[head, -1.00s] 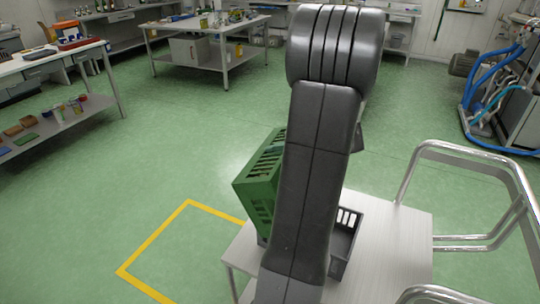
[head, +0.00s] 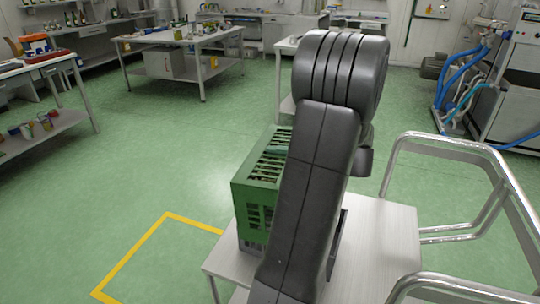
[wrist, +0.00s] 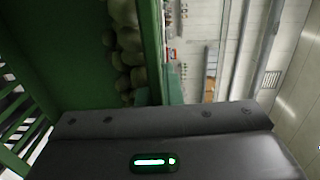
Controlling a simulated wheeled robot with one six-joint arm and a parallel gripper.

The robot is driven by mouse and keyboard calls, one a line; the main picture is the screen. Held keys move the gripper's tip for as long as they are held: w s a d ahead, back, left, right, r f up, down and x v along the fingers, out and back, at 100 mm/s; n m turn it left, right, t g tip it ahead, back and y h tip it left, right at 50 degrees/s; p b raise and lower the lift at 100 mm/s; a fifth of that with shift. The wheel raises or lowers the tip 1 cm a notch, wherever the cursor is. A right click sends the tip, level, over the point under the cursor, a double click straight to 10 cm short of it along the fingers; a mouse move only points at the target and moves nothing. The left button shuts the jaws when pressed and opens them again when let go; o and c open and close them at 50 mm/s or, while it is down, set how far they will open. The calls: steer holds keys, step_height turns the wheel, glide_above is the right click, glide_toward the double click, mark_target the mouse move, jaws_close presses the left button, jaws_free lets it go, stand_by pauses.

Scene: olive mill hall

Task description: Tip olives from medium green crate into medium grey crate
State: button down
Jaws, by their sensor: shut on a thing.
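The green crate (head: 257,196) is in the head view, left of my arm, over the near table. It looks close to level, its slatted side facing me. In the wrist view, the crate's green wall (wrist: 75,50) fills the left, and several dull brownish olives (wrist: 126,50) lie along it inside the crate. My gripper (wrist: 165,112) is shut on the green crate's edge; its fingertips are not clear, and my arm hides it in the head view.
The pale near table (head: 383,250) has free room to the right of my arm. Chrome rails (head: 450,145) stand at the right. A yellow floor outline (head: 150,245) lies to the left on clear green floor. Other worktables (head: 185,45) stand farther back.

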steer(key=shift+s+d+f+t+y+b, duration=0.15)
steer(key=shift+d+y+b, duration=0.1)
steer(key=shift+d, duration=0.25)
steer(key=shift+s+d+r+t+y+b, duration=0.1)
steer(key=shift+s+d+y+b, duration=0.15)
steer(key=shift+d, duration=0.25)
steer(key=shift+s+d+f+t+y+b, duration=0.1)
steer(key=shift+d+y, duration=0.2)
steer(key=shift+d, duration=0.2)
steer(key=shift+s+d+r+t+y, duration=0.15)
steer(key=shift+s+d+y, duration=0.15)
steer(key=shift+d, duration=0.35)
steer(key=shift+s+d+r+t+y, duration=0.15)
steer(key=shift+d+y, duration=0.25)
steer(key=shift+d, duration=0.25)
